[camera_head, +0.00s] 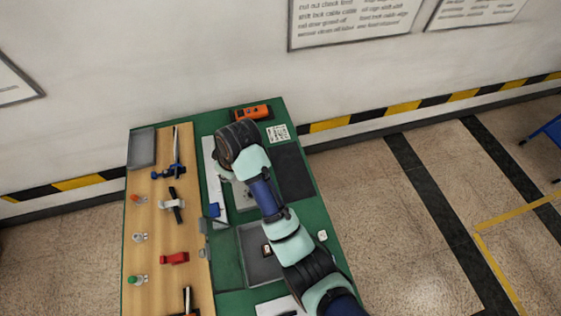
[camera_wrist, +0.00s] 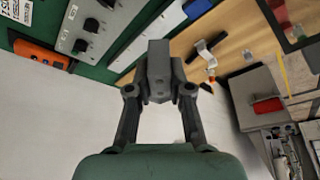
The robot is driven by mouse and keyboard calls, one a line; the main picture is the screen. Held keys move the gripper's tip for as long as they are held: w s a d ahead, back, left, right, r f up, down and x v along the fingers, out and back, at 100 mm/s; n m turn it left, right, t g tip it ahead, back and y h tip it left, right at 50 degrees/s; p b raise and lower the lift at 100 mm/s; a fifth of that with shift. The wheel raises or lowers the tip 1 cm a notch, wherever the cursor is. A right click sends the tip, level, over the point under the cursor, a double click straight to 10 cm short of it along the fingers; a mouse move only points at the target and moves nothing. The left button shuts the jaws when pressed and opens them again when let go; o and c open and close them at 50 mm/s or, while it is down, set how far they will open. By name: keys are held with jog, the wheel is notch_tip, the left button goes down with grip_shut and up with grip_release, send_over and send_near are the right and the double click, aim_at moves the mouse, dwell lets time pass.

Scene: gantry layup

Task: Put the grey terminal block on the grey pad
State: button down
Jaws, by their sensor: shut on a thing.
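My gripper (camera_wrist: 158,88) is shut on the grey terminal block (camera_wrist: 158,68), which sits between its two fingers in the wrist view. In the head view my arm covers the gripper and the block. A dark grey flat pad (camera_head: 294,172) lies on the green table top right of my arm, partly behind it. It is the likeliest grey pad; a grey tray (camera_head: 254,268) with a small brown-and-white item also lies nearer. I cannot see either clearly in the wrist view.
A wooden board (camera_head: 150,225) on the left holds several clamps, including a red one (camera_head: 175,258). A white rail (camera_head: 209,160) with a blue block (camera_head: 214,210) stands beside it. An orange meter (camera_head: 251,112) lies at the back edge. A grey tray (camera_head: 142,147) sits back left.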

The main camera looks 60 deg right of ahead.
jog(key=s+d+b, duration=0.1)
jog(key=s+d, duration=0.5)
jog(key=d, duration=0.4)
send_over(291, 180)
jog(key=s, duration=0.2)
jog(key=f+b, duration=0.1)
jog(key=f, duration=0.6)
jog(key=f+b, duration=0.2)
jog(key=f, duration=0.4)
jog(key=f+b, duration=0.2)
jog(key=f, duration=0.5)
jog(key=shift+w+d+f, duration=0.1)
jog(key=shift+w+f, duration=0.2)
jog(key=shift+f, duration=0.1)
jog(key=shift+f, duration=0.1)
jog(key=c, duration=1.1)
grip_release()
jog(key=shift+o, duration=0.2)
jog(key=p+v, duration=0.3)
jog(key=v, duration=0.9)
